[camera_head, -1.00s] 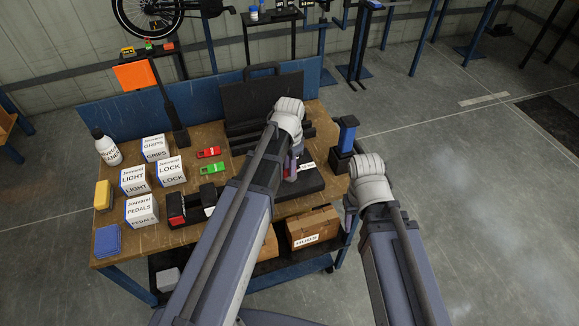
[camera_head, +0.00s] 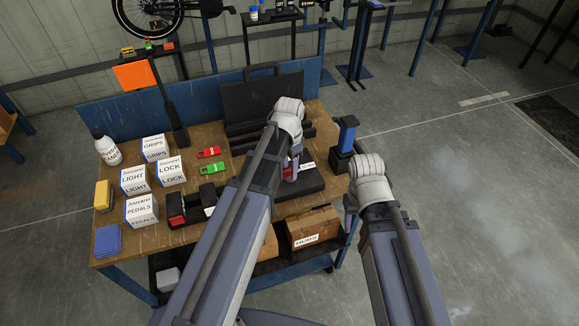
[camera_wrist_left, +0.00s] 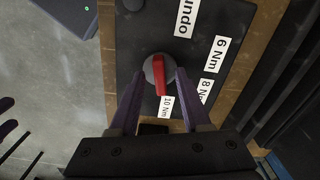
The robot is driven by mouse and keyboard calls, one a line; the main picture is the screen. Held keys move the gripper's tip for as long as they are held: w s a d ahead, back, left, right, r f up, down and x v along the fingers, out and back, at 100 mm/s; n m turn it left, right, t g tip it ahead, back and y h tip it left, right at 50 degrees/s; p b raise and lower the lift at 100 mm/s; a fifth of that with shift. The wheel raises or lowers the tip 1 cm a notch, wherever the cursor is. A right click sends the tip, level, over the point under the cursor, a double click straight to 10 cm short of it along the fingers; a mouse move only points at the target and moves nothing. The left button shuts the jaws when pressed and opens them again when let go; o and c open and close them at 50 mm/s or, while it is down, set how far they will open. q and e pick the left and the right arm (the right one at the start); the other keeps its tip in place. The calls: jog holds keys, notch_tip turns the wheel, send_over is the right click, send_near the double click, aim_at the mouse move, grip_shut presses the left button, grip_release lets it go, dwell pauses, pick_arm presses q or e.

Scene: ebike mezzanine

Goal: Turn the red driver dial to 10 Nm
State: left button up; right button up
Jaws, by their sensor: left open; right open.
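The red driver dial (camera_wrist_left: 159,74) is a red bar on a round grey knob, set in a dark panel (camera_wrist_left: 140,40). In the left wrist view the bar's longer end points down toward the 10 Nm label (camera_wrist_left: 167,106). The 6 Nm label (camera_wrist_left: 221,54), 8 Nm label (camera_wrist_left: 206,88) and undo label (camera_wrist_left: 186,18) lie around it. My left gripper (camera_wrist_left: 157,78) is open, with one finger on each side of the dial; I cannot tell whether they touch it. In the head view my left arm largely hides the dial. My right gripper (camera_head: 350,216) is near the table's right edge.
The panel unit (camera_head: 310,180) lies on the wooden table (camera_head: 230,150). A blue-handled tool (camera_head: 347,135) stands in a black holder behind it. An open black case (camera_head: 262,105) is at the back. White boxes (camera_head: 170,170) and red and green items are at left.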

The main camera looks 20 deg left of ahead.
aim_at(289, 169)
pick_arm(q)
jog(key=shift+r, duration=0.1)
notch_tip(289, 169, up, 8)
jog(key=p, duration=0.8)
jog(key=shift+f, duration=0.2)
jog(key=s+d+f+n+b, duration=0.2)
jog(key=s+d, duration=0.3)
jog(key=s, duration=0.2)
jog(key=s+d+f+n+y+b, duration=0.1)
jog(key=s+d+f+n+b, duration=0.1)
jog(key=s+d, duration=0.3)
jog(key=shift+s+d+n, duration=0.3)
jog(key=shift+s, duration=0.9)
